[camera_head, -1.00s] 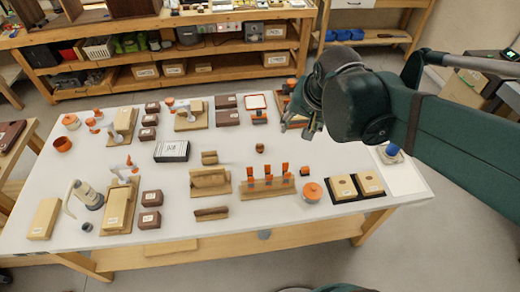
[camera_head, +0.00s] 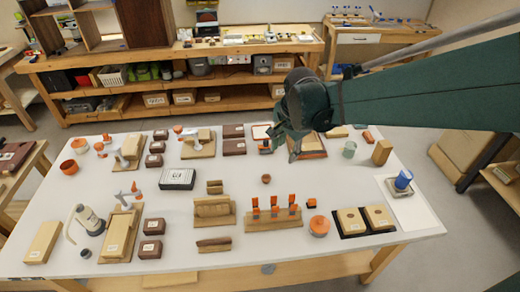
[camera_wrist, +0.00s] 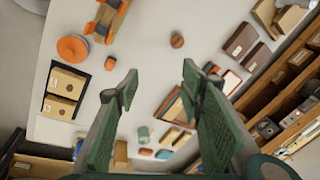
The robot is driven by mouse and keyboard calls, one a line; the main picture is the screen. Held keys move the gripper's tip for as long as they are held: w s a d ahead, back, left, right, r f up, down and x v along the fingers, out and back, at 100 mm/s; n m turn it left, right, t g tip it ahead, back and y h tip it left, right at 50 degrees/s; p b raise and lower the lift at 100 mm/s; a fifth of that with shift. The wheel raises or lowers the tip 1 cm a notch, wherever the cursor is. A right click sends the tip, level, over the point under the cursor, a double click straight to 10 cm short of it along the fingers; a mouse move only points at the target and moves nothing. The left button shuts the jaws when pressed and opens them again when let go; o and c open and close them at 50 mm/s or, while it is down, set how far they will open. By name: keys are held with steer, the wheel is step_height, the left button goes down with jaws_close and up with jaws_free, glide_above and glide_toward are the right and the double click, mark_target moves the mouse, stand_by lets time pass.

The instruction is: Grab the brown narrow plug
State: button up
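A small brown round piece that looks like the plug (camera_head: 266,179) stands alone on the white table, near its middle. It also shows in the wrist view (camera_wrist: 177,40), beyond my fingertips and near the top. My gripper (camera_head: 294,154) is above the table, behind and to the right of the brown piece in the head view. In the wrist view my gripper (camera_wrist: 160,80) has its two fingers wide apart with nothing between them. The brown piece is apart from both fingers.
A wooden stand with orange-topped pegs (camera_head: 273,217) is in front of the brown piece. Wooden holders (camera_head: 213,211) stand to its left front, and a black-and-white box (camera_head: 177,179) farther left. An orange round container (camera_head: 319,226) is at right front. Bare table surrounds the piece.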

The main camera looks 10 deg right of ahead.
steer(key=w+a+f+m+g, duration=0.1)
steer(key=w+a+f+m, duration=0.15)
steer(key=w+f, duration=0.4)
steer(key=m+g+b, duration=0.2)
steer(key=m, duration=0.3)
glide_above(266, 175)
step_height(266, 175, down, 12)
steer(key=shift+s+r, duration=0.1)
steer(key=shift+r, duration=0.05)
steer(key=shift+f, duration=0.25)
steer(key=shift+f, duration=1.2)
steer(key=shift+f+b, duration=0.5)
steer(key=shift+f, duration=2.1)
steer(key=c, duration=0.6)
